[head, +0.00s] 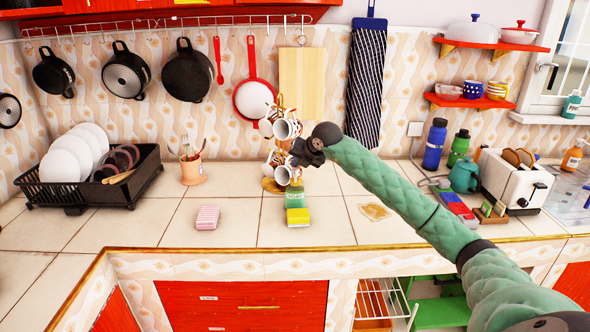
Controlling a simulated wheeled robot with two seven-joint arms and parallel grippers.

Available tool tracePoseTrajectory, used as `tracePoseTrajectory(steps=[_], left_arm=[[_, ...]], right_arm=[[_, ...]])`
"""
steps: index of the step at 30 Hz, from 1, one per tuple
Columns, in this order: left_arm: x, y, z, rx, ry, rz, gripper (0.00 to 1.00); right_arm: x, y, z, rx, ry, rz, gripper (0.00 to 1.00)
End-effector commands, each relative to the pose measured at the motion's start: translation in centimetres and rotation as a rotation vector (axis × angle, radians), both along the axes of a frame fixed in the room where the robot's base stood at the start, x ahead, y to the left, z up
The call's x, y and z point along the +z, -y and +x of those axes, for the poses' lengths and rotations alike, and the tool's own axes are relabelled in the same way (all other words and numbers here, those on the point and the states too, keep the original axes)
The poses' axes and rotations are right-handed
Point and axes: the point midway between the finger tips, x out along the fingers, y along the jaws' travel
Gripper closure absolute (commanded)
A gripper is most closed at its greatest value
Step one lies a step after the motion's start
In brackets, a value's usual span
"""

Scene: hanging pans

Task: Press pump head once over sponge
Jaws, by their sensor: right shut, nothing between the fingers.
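A small green item with a pale, printed band (295,196), which looks like the soap dispenser, stands near the counter's middle. A yellow and green sponge (297,217) lies right in front of it, nearer the counter edge. A pink striped sponge (207,217) lies to the left, apart from them. I cannot make out a pump head. My right gripper (300,155) is shut and empty, above the green item and in front of the mugs. Its dark body hides part of what is behind it. My left gripper is out of view.
A mug tree with several mugs (287,128) stands close behind my right gripper. A black dish rack (85,190) with plates and a utensil cup (192,169) are at left. A toaster (515,182) and bottles are at right. Pans hang above. The front counter is mostly clear.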

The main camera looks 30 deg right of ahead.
Motion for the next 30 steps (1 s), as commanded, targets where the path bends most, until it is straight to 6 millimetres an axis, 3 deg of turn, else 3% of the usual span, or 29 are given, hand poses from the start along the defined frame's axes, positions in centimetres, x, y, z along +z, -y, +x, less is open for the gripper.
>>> tracePoseTrajectory(steps=[17, 30], left_arm=[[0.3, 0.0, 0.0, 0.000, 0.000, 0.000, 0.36], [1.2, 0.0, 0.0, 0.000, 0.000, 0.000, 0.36]], right_arm=[[1.1, 0.0, 0.0, 0.001, 0.002, 0.001, 1.00], [4.4, 0.0, 0.0, 0.000, 0.003, 0.000, 1.00]])
